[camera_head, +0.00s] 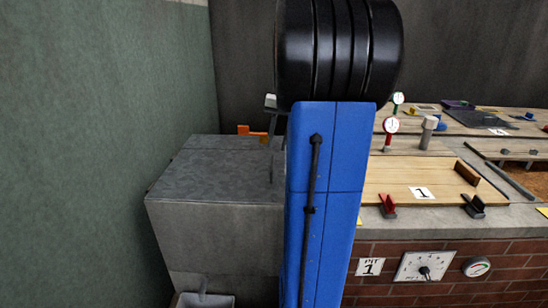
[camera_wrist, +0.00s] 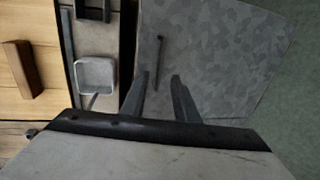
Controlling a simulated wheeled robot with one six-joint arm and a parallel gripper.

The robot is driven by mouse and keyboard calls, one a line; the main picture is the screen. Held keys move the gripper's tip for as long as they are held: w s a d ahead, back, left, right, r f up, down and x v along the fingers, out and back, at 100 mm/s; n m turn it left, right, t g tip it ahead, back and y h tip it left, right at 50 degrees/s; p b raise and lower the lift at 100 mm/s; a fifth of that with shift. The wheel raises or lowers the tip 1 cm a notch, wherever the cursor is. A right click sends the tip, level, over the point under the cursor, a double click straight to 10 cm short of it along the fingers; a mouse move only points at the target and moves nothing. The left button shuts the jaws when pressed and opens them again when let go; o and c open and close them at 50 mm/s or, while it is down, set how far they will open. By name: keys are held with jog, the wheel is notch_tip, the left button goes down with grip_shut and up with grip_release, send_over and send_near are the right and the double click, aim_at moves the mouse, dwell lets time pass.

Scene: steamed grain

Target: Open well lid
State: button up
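A grey stone-like block with a mottled flat top, which looks like the well lid (camera_head: 215,170), stands left of my blue arm in the head view. The same mottled surface (camera_wrist: 225,60) fills the right of the wrist view. A thin dark bar (camera_wrist: 160,58), perhaps its handle, lies on it. My gripper (camera_wrist: 158,76) is over this surface with its two fingers apart and nothing between them, and the bar lies just beyond the fingertips. I cannot tell its height above the surface. In the head view my arm hides part of the block's right side.
An orange piece (camera_head: 252,133) is at the block's back edge. A wooden-topped brick counter (camera_head: 405,180) with gauges and clips lies right of my arm. A grey square scoop or dish (camera_wrist: 96,75) is left of the mottled surface. A green wall (camera_head: 100,150) closes the left side.

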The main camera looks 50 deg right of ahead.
aim_at(272, 163)
jog(key=shift+w+a+f, duration=0.15)
jog(key=shift+f, duration=0.9)
jog(key=shift+w+a+f, duration=0.1)
jog(key=shift+w+f, duration=0.05)
jog(key=shift+f, duration=0.85)
jog(key=shift+w+a+f, duration=0.15)
jog(key=shift+f, duration=0.9)
jog(key=shift+c, duration=0.7)
grip_shut()
